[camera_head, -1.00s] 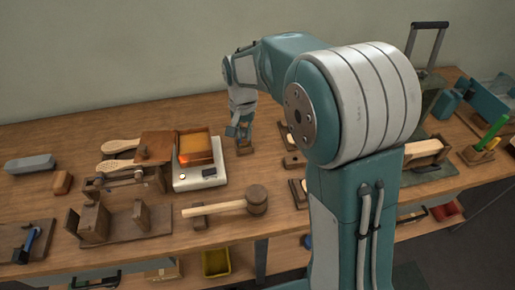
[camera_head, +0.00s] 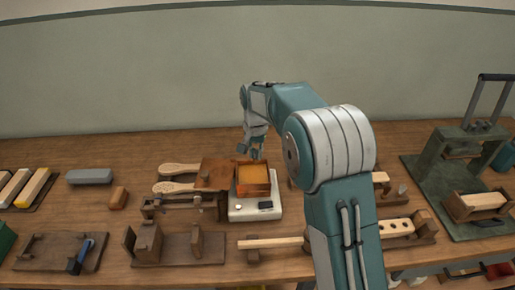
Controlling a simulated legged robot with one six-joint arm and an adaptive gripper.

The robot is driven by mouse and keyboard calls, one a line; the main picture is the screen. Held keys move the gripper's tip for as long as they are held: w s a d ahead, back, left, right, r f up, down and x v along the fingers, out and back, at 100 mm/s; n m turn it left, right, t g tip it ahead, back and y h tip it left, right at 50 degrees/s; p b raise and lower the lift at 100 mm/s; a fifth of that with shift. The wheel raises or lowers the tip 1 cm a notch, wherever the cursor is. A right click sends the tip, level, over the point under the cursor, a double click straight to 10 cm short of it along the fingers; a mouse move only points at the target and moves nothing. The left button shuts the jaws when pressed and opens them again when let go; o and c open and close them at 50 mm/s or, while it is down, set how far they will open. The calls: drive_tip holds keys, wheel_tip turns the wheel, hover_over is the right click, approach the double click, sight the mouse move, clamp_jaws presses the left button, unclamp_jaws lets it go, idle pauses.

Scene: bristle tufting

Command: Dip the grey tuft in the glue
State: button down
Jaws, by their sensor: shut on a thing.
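The glue is the amber surface in a square wooden-coloured pot (camera_head: 252,180) that stands on a white heater base (camera_head: 254,207) near the middle of the bench. My gripper (camera_head: 256,152) is just behind the pot's back edge and appears above the bench. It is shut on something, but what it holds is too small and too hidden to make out. The grey tuft cannot be told apart in this view.
A brown board and two pale brush backs (camera_head: 180,169) lie left of the pot. A green press (camera_head: 462,150) stands at right. The bench behind the pot is mostly clear.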

sight(254, 161)
drive_tip(key=a+f, duration=0.2)
drive_tip(key=shift+f, duration=0.6)
drive_tip(key=shift+d+f, duration=0.8)
drive_tip(key=shift+f, duration=0.25)
drive_tip(key=shift+a+f, duration=0.2)
drive_tip(key=shift+a, duration=0.4)
drive_tip(key=shift+d+r, duration=0.1)
drive_tip(key=shift+d, duration=0.3)
drive_tip(key=shift+a, duration=0.25)
drive_tip(key=shift+d, duration=0.15)
wheel_tip(254, 161, up, 8)
drive_tip(key=shift+f, duration=0.25)
